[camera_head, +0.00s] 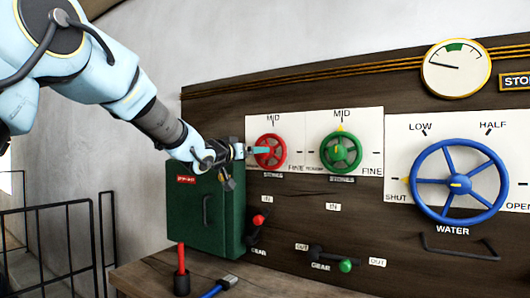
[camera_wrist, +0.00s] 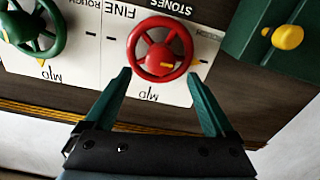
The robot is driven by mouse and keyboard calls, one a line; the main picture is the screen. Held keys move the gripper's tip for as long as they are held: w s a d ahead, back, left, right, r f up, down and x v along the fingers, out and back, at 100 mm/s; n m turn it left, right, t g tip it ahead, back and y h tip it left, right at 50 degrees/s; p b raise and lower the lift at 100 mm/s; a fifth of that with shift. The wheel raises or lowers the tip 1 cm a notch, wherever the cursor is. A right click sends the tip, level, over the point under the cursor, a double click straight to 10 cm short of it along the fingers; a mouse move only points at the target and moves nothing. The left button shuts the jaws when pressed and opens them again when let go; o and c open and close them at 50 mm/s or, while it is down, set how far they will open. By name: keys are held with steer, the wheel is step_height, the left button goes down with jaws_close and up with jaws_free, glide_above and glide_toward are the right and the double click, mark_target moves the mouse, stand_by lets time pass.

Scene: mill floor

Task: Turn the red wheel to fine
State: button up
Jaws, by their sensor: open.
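The red wheel (camera_head: 279,151) is on a white plate marked MID at the top and FINE at lower right. My gripper (camera_head: 262,150) is at its left side, with a teal finger overlapping the rim. In the wrist view, which is upside down, the red wheel (camera_wrist: 183,39) shows whole beyond the open fingers (camera_wrist: 159,73), with nothing held between them. Its yellow mark sits low and right of the hub there, towards the side away from FINE. I cannot tell whether a finger touches the wheel.
A green wheel (camera_head: 355,152) on a like plate stands close to the right. A large blue wheel (camera_head: 412,181) is farther right. A green box (camera_head: 181,222) juts out below my gripper. Red (camera_head: 259,220) and green (camera_head: 345,265) knobbed levers lie below the plates.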

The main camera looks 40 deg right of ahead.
steer(key=p+x, duration=0.2)
steer(key=x, duration=0.6)
steer(key=shift+w+d, duration=0.15)
steer(key=shift+d, duration=0.1)
steer(key=shift+c, duration=0.3)
steer(key=c, duration=1.3)
